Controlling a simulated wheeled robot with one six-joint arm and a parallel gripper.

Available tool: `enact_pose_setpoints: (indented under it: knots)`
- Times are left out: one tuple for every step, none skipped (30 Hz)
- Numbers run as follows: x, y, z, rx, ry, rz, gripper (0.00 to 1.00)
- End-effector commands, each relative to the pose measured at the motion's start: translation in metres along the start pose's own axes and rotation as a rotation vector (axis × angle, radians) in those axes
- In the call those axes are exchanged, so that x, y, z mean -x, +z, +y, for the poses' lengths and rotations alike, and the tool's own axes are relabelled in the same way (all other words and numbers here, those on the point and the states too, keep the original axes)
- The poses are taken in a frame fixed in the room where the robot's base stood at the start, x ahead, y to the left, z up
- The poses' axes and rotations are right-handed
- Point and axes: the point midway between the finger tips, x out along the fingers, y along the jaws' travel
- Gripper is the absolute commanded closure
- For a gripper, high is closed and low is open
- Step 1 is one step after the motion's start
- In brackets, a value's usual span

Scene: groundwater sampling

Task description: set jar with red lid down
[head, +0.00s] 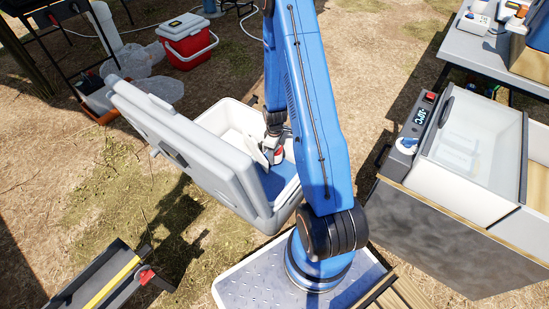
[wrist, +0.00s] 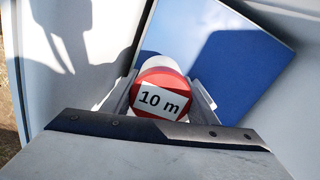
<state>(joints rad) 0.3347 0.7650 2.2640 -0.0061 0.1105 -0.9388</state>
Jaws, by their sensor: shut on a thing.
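The jar with the red lid (wrist: 149,80) is in the middle of the wrist view. Its lid bears a white "10 m" label and faces the camera; its pale body shows beyond the lid. My gripper (wrist: 164,92) is shut on it, one finger on each side. I cannot tell whether the jar touches anything underneath.
The cooler's raised lid (head: 180,140) stands along its left side. A glass-topped chest (head: 465,145) with a temperature display stands to the right. A red-and-white cooler (head: 186,42) sits on the ground at the back left. Dry ground lies between them.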

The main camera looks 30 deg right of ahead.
Motion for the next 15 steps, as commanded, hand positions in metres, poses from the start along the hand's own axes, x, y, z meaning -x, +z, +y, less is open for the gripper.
enact_pose_setpoints:
  knots:
    - [-0.007,0.0,-0.001,0.0,-0.002,-0.002,0.79]
    - [-0.012,0.001,-0.001,0.0,-0.003,-0.002,0.79]
    - [-0.017,0.0,-0.001,0.0,-0.002,-0.001,0.79]
    - [-0.02,0.0,-0.001,0.0,-0.002,-0.001,0.79]
    - [-0.022,0.0,-0.001,0.0,-0.002,-0.001,0.79]
    - [-0.025,0.0,-0.001,0.0,-0.002,-0.001,0.79]
    - [-0.026,0.0,-0.001,0.0,-0.002,-0.001,0.79]
    - [-0.026,0.0,0.0,0.0,-0.001,-0.001,0.79]
    - [-0.026,0.0,0.0,0.0,-0.001,0.0,0.79]
    - [-0.026,0.0,0.0,0.0,0.0,0.0,0.79]
    - [-0.026,0.0,0.0,0.0,0.0,0.0,0.79]
    - [-0.026,0.0,0.0,0.0,0.0,0.0,0.79]
    - [-0.026,0.0,0.0,0.0,0.0,0.0,0.79]
    - [-0.026,0.0,0.0,0.0,0.0,0.0,0.79]
    - [-0.026,0.0,0.0,0.0,-0.001,0.0,0.79]
